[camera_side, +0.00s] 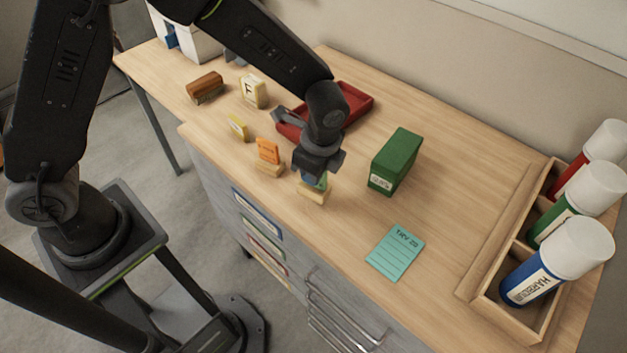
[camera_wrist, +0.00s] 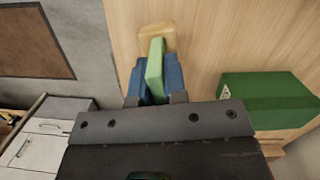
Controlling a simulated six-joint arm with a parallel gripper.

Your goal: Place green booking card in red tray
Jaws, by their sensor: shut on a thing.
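The green booking card (camera_wrist: 155,68) stands upright between the blue finger pads of my gripper (camera_wrist: 154,82) in the wrist view. My gripper also shows in the side view (camera_side: 315,178), low over the table and shut on the card. A small wooden holder (camera_side: 313,194) is right below the card; it shows in the wrist view too (camera_wrist: 157,33). I cannot tell whether the card is still in the holder's slot. The red tray (camera_side: 355,101) lies behind my gripper, partly hidden by my arm.
A green box (camera_side: 396,161) stands right of my gripper. An orange card in a holder (camera_side: 268,156) and a yellow block (camera_side: 238,127) stand to the left. A teal note (camera_side: 396,253) lies near the front edge. A wooden rack (camera_side: 490,295) with capped tubes is at the right.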

